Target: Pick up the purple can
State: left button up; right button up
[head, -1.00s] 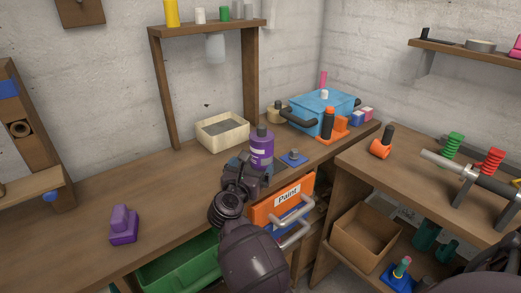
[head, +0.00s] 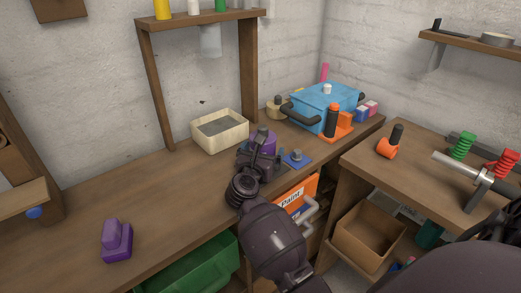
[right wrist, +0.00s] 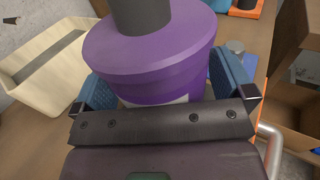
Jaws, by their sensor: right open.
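The purple can (head: 269,143) with a dark cap stands upright on the wooden workbench (head: 165,185), partly hidden behind my right gripper (head: 262,153). In the right wrist view the can (right wrist: 150,68) fills the space between the two blue-padded fingers, one on each side. The right gripper is open around the can, and its palm bar is close to the can's near side. I cannot tell whether either finger touches it. The can's lower part is hidden by the gripper. My left gripper is not in view.
A cream box (head: 220,133) stands left of the can, and a blue piece (head: 297,159) lies just right of it. Behind are a blue toolbox (head: 325,106) and an orange tool (head: 335,125). An orange "Paint" drawer (head: 297,196) juts out below. The bench's left stretch is mostly clear.

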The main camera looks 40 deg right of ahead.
jog(key=shift+s+r, duration=0.1)
jog(key=shift+s, duration=0.05)
jog(key=shift+c, duration=0.8)
jog(key=c, duration=1)
jog(key=shift+c, duration=1.2)
jog(key=shift+r, duration=0.15)
